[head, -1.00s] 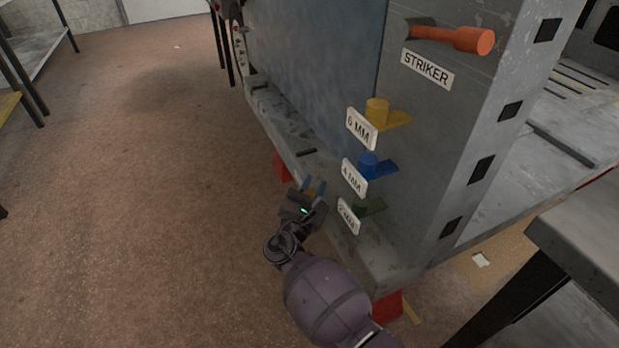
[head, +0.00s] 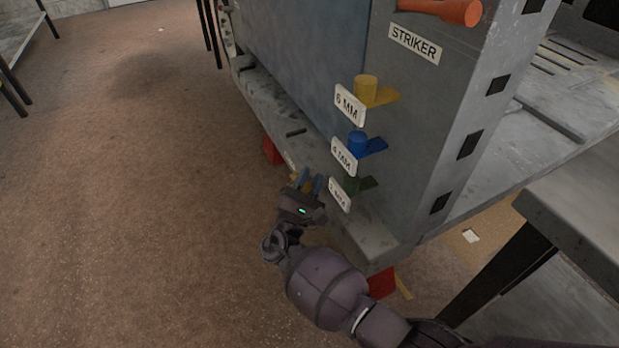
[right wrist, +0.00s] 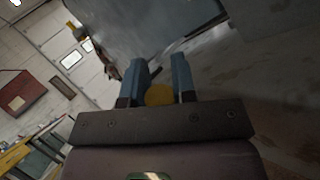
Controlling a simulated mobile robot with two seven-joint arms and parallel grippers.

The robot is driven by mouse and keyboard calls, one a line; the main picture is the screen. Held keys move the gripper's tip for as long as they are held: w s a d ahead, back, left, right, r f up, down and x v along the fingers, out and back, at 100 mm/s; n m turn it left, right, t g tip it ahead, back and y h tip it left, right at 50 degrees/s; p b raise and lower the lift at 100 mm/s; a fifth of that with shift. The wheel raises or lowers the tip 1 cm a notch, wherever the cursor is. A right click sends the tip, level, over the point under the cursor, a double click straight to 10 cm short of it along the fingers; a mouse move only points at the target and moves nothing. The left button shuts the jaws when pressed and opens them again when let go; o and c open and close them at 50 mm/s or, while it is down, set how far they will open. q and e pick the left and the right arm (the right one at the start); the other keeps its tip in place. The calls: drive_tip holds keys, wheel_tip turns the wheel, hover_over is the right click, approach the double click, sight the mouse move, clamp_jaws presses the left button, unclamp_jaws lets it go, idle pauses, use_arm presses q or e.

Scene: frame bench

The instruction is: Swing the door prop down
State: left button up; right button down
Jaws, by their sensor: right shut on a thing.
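My right gripper (head: 310,182) is low at the foot of the grey frame, left of the lowest, green peg. Its blue fingers are shut on a yellow piece, taken to be the door prop. The yellow door prop (right wrist: 158,95) shows between the two fingers in the right wrist view; most of it is hidden by the gripper. The blue-grey door panel (head: 305,60) stands upright in the frame, above and behind the gripper. My left gripper is not in view.
The frame post carries an orange striker handle (head: 440,10), a yellow 6 MM peg (head: 366,88), a blue 4 MM peg (head: 358,143) and a green peg (head: 352,186). Red blocks (head: 271,151) sit under the frame. A grey table (head: 580,205) is at the right.

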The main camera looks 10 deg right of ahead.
drive_tip(key=c, duration=1)
unclamp_jaws()
drive_tip(key=shift+o, duration=0.4)
